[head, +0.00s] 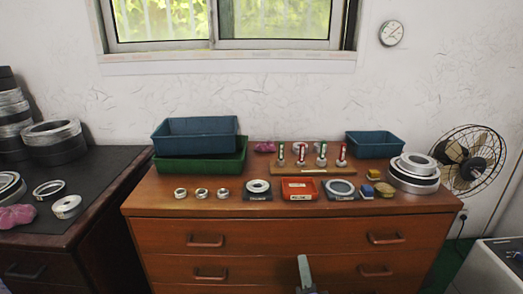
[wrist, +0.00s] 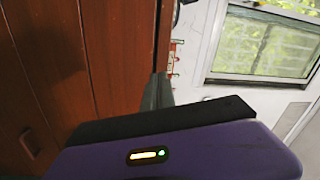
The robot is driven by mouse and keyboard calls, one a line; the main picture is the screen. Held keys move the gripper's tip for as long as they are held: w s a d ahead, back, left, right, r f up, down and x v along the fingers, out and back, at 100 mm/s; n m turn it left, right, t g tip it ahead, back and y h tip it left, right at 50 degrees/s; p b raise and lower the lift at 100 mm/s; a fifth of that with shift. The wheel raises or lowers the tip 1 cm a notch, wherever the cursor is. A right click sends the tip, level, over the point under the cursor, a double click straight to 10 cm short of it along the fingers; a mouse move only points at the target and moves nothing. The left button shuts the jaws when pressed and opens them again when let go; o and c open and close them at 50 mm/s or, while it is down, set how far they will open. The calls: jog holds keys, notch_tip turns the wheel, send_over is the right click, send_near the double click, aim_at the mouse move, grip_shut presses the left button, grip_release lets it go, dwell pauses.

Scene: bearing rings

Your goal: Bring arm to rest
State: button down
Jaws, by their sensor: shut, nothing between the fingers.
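My gripper (head: 304,272) shows at the bottom middle of the head view, in front of the wooden chest of drawers (head: 190,226) and below its top. It also shows in the wrist view (wrist: 157,92), where its fingers are together with nothing visible between them. The chest's drawer fronts fill the left of the wrist view (wrist: 75,70). The gripper is apart from everything on the chest top.
Along the chest top stand several small rings (head: 202,193), a red tray (head: 300,196), a peg board (head: 320,170), a blue bin (head: 195,134), a green bin (head: 200,164) and stacked large rings (head: 414,180). A dark table (head: 90,205) is left; a fan (head: 470,158) is right.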

jog(key=s+d+r+n+g+p, duration=0.1)
jog(key=s+d+r+n+p, duration=0.1)
jog(key=s, duration=1.4)
jog(key=s+d+r+n+g+p, duration=0.2)
jog(key=s+r+n, duration=0.5)
jog(key=s, duration=0.9)
jog(key=s+d+r+n+g+p, duration=0.1)
jog(key=s+d+r+n+p, duration=0.3)
jog(key=s, duration=1.1)
jog(key=shift+s+r+n+h+p, duration=0.3)
jog(key=shift+s+r+n+p, duration=0.15)
jog(key=shift+r, duration=0.35)
jog(key=shift+d, duration=0.1)
